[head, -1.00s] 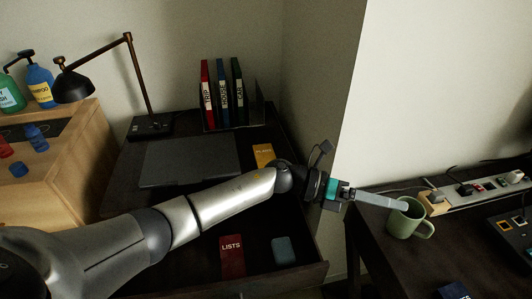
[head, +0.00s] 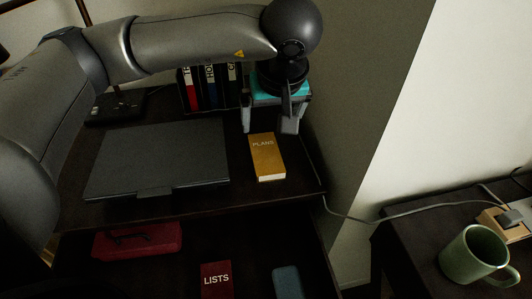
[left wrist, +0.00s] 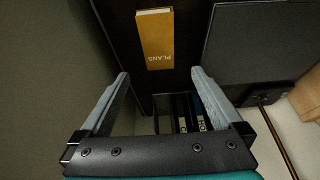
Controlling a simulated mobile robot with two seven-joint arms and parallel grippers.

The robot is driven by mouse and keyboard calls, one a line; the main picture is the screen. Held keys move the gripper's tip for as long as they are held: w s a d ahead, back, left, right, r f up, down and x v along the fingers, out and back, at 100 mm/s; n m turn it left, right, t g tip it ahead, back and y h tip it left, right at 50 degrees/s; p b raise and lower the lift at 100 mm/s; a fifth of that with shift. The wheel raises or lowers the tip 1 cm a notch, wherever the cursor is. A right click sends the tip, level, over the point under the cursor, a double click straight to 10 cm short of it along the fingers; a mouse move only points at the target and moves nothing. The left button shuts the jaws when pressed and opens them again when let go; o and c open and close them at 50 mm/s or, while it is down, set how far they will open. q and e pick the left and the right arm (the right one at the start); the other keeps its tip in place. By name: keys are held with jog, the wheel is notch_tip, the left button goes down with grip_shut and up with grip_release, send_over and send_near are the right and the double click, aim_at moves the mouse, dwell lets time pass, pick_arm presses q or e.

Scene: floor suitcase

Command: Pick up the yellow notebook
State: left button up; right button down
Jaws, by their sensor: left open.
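The yellow notebook (head: 267,160), marked PLANS, lies flat on the dark desk, right of the closed laptop. In the left wrist view the yellow notebook (left wrist: 155,40) lies beyond the fingertips, fully visible. My left gripper (head: 268,128) is above the back of the desk, behind the notebook, pointing down. In the left wrist view the left gripper (left wrist: 160,80) is open, with nothing between its fingers. My right gripper does not show.
A dark laptop (head: 160,155) lies left of the notebook. Upright binders (head: 208,92) stand behind, close to my gripper. Below is an open drawer with a red LISTS book (head: 216,280), a red case (head: 137,240) and a blue-grey item (head: 287,282). A wall edge rises on the right.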

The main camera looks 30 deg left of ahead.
pick_arm(q)
jog(key=b, duration=0.2)
send_near(266, 153)
jog(key=shift+a+x, duration=0.2)
jog(key=shift+x, duration=1)
jog(key=shift+b+x, duration=1.3)
jog(key=shift+x, duration=1.2)
jog(key=shift+w+f, duration=0.2)
jog(key=shift+f, duration=0.25)
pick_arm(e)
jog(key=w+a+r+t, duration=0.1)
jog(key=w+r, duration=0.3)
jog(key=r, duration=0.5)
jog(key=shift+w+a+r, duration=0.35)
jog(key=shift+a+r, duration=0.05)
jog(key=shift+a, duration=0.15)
pick_arm(q)
jog(key=c, duration=1.3)
jog(key=shift+o, duration=0.2)
